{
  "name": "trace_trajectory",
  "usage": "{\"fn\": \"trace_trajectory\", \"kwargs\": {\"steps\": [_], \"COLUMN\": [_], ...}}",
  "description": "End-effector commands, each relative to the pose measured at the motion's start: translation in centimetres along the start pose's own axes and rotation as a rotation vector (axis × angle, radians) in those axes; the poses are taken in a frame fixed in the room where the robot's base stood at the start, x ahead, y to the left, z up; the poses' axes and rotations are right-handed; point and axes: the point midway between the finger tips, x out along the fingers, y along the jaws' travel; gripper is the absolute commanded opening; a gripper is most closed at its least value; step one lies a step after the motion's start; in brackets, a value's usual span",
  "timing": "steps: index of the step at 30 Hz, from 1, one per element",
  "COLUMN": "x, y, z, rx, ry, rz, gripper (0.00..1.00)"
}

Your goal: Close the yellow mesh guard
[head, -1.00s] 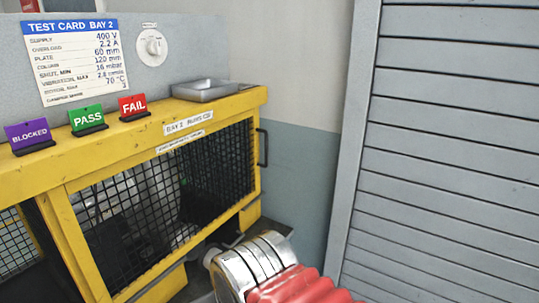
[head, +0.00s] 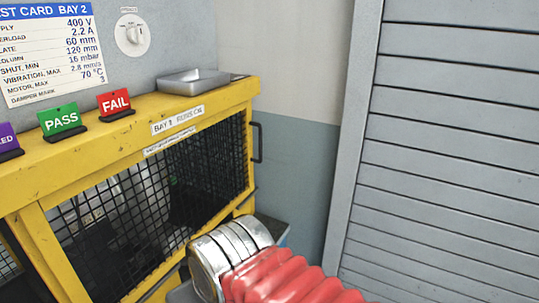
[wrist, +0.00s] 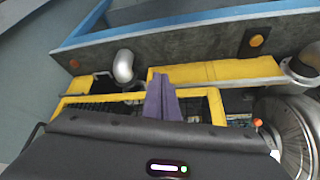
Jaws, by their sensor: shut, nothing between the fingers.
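The yellow mesh guard (head: 243,160) is a yellow-framed panel of black mesh on the front of the bay 2 bench in the head view. A yellow frame with dark mesh (wrist: 215,107) also shows in the wrist view, beneath my gripper. How far the guard stands open I cannot tell. My gripper (wrist: 162,80) shows as purple-grey fingers, shut and empty, over the yellow frame; whether they touch it is unclear. In the head view my fingers are hidden, and my arm covers the guard's lower right area.
A black handle (head: 257,142) is at the bench's right end. A metal tray (head: 193,81) and PASS (head: 62,119) and FAIL (head: 115,101) signs stand on the yellow top. A grey slatted shutter (head: 450,150) is at right. A round metal housing (wrist: 290,125) is right in the wrist view.

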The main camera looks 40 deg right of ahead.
Motion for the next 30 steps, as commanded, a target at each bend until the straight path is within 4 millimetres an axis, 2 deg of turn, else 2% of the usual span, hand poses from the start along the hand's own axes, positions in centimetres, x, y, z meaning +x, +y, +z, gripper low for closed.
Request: {"fn": "trace_trajectory", "kwargs": {"steps": [8,17,23,30], "x": [0.8,2.7,4.0,5.7], "y": [-0.4,0.2,1.8,5.5], "z": [-1.4,-5.8,-9.5,-14.4], "rx": [0.103,0.323,0.474,0.654], "ry": [-0.069,-0.156,-0.170,-0.135], "rz": [-0.063,-0.227,-0.352,-0.507], "gripper": [0.00,0.00,0.00,0.00]}}
